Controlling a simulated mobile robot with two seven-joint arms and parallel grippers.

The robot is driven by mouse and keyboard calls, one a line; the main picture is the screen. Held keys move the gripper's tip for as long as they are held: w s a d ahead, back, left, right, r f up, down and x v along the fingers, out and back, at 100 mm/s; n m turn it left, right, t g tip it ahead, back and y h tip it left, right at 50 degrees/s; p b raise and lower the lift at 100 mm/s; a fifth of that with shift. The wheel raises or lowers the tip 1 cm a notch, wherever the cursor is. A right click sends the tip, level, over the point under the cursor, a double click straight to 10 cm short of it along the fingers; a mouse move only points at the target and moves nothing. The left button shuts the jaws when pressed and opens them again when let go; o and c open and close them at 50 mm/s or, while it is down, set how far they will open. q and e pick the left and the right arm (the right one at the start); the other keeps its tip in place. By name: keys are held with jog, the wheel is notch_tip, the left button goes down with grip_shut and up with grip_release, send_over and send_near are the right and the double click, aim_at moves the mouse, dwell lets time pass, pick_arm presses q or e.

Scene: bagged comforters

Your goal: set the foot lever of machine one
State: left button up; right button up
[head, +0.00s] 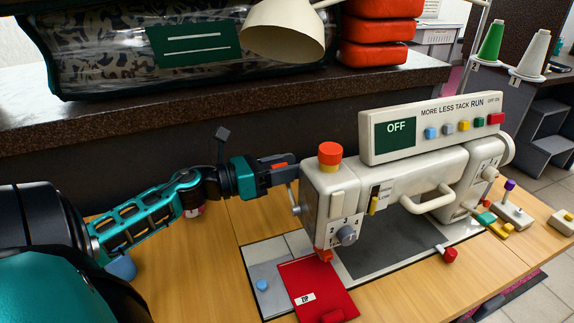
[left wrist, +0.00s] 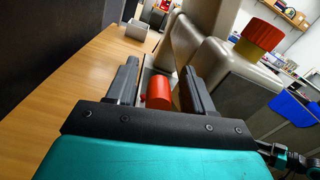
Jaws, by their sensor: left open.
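The cream sewing machine (head: 337,205) stands on the wooden table, with a panel (head: 434,127) whose screen reads OFF. My left gripper (head: 291,165) is at the left end of the machine head. It is open, with its fingers on either side of a red cylindrical knob (head: 279,166), which looks like the end of the foot lever. In the left wrist view the red knob (left wrist: 159,90) lies between the two dark fingers (left wrist: 158,72), with gaps showing beside it. The lever's other end is hidden there. My right gripper is not in view.
A red folder (head: 317,290) lies under the machine's needle end. A red and yellow knob (head: 330,156) tops the machine head. A lamp shade (head: 285,28) hangs above. A bagged comforter (head: 110,50) lies on the dark shelf (head: 170,112) behind. Small levers (head: 512,212) stand at right.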

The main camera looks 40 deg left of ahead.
pick_arm(q)
jog(key=shift+c, duration=0.4)
grip_shut()
dwell(0.4)
